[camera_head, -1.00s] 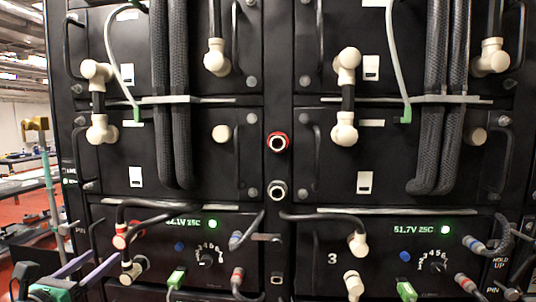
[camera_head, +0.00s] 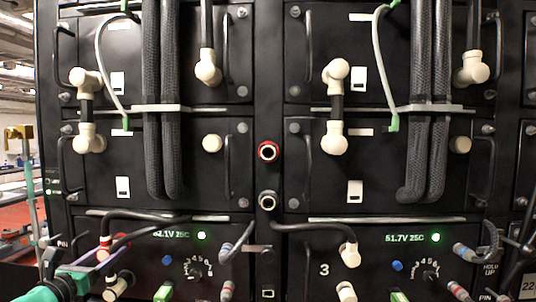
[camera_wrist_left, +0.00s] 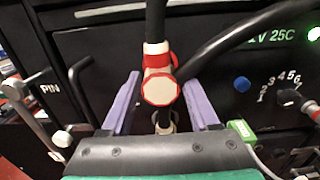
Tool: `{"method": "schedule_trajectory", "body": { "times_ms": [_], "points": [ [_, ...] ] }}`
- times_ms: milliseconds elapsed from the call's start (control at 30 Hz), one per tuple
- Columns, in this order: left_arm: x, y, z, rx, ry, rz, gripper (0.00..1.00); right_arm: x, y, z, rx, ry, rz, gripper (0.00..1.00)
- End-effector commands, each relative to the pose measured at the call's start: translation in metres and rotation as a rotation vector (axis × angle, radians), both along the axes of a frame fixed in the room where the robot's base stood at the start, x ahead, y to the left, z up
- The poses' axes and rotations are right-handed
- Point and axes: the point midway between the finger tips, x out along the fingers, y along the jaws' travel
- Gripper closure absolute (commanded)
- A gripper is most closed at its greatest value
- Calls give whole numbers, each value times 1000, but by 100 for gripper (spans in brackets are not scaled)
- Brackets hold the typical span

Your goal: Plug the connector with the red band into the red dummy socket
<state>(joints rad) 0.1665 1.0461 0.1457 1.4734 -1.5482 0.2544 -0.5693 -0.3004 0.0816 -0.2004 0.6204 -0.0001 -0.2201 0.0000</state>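The connector with the red band (camera_head: 104,250) is at the lower left of the rack, on a black cable. In the left wrist view it is a cream elbow with red bands (camera_wrist_left: 160,88), lying between the purple fingers. My left gripper (camera_head: 95,257) reaches in from the lower left. Its fingers are apart (camera_wrist_left: 163,82), one on each side of the connector, with gaps visible. The red dummy socket (camera_head: 268,150) is a red-ringed round port on the central post and looks empty. My right gripper is not in view.
A grey-ringed port (camera_head: 267,200) sits below the red socket. Black cables (camera_head: 150,216) run close above the connector. Another cream connector (camera_head: 118,285) is just below it. A green plug (camera_wrist_left: 243,130) is right of the fingers in the wrist view. The central post's front is clear.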

Motion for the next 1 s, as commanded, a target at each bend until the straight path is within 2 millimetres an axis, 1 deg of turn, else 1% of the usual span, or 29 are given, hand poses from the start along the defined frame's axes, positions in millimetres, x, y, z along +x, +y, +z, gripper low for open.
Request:
{"method": "schedule_trajectory", "body": {
  "times_ms": [33, 67, 100, 133, 333, 1000],
  "points": [
    [0, 0, 0, 0, 0, 0, 63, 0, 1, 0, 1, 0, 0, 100],
    [0, 0, 0, -1, 0, 0, 75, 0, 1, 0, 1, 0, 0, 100],
    [0, 0, 0, 0, 0, 0, 90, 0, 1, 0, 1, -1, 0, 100],
    [0, 0, 0, -1, 0, 0, 100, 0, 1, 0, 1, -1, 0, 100],
    [-2, 0, 0, -1, 0, 1, 100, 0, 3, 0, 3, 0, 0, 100],
    [-22, -1, 0, -1, 0, -1, 100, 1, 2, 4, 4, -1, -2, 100]
  ]
}}
